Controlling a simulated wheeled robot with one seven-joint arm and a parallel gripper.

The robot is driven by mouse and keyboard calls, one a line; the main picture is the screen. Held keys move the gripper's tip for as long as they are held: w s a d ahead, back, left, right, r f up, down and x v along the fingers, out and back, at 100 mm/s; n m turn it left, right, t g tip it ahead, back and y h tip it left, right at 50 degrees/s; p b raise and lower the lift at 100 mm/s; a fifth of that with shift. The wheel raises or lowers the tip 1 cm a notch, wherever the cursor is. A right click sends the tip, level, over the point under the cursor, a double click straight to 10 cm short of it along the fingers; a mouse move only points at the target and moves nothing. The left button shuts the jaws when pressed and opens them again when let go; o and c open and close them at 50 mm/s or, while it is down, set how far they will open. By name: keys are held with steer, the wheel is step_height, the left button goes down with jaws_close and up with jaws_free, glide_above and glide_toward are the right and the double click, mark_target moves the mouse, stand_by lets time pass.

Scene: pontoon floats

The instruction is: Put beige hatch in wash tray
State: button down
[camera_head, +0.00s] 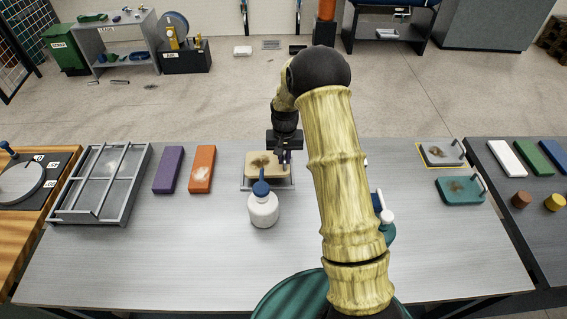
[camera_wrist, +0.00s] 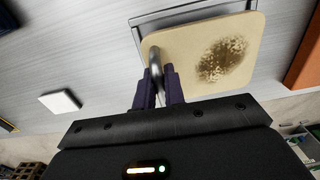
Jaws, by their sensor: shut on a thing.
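The beige hatch (camera_head: 282,170) is a flat rounded plate with a brown dirt patch, near the middle of the table's far part. In the wrist view the hatch (camera_wrist: 180,48) shows its metal bar handle. My gripper (camera_head: 285,157) is over the hatch, its purple fingers (camera_wrist: 158,84) shut on that handle. A grey frame shows just beyond the hatch's edge; I cannot tell whether they touch. A grey walled tray (camera_head: 132,184) with bars across it, apparently the wash tray, is at the table's left, with a smudge inside.
A white bottle with a blue top (camera_head: 263,209) stands in front of the hatch. Purple (camera_head: 168,170) and orange (camera_head: 202,170) blocks lie between tray and hatch. Grey (camera_head: 436,153) and teal (camera_head: 455,191) hatches lie at right. The table's front left is clear.

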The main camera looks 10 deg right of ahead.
steer(key=shift+f+p, duration=0.5)
steer(key=shift+f, duration=1.3)
steer(key=c, duration=1.5)
jaws_free()
step_height(320, 180, up, 12)
steer(key=b, duration=0.3)
